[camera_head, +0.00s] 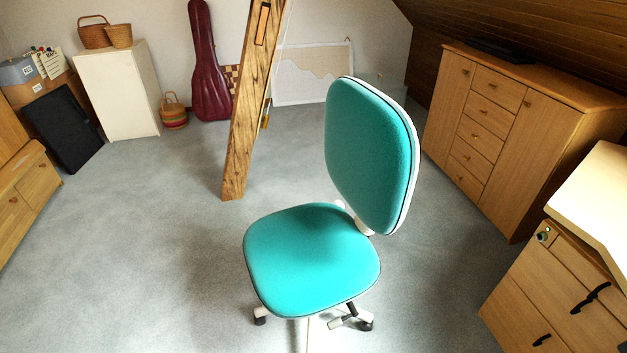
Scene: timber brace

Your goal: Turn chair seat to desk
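A swivel chair stands on the grey carpet in the middle foreground. Its teal seat (312,258) extends to the left and toward the camera. Its upright teal backrest (370,155) with a white shell is on the right side of the seat. A white base with dark casters (260,319) shows partly below the seat. A desk (596,200) with a pale top and wooden drawers is at the right edge, cut off by the frame. The backrest side of the chair is nearer the desk, and the two are apart. My gripper is not in view.
A slanted timber brace (248,110) meets the floor behind the chair. A wooden cabinet (500,125) stands at the back right. A white cabinet (117,90), a guitar case (206,65) and boxes line the back. Open carpet (140,250) lies left of the chair.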

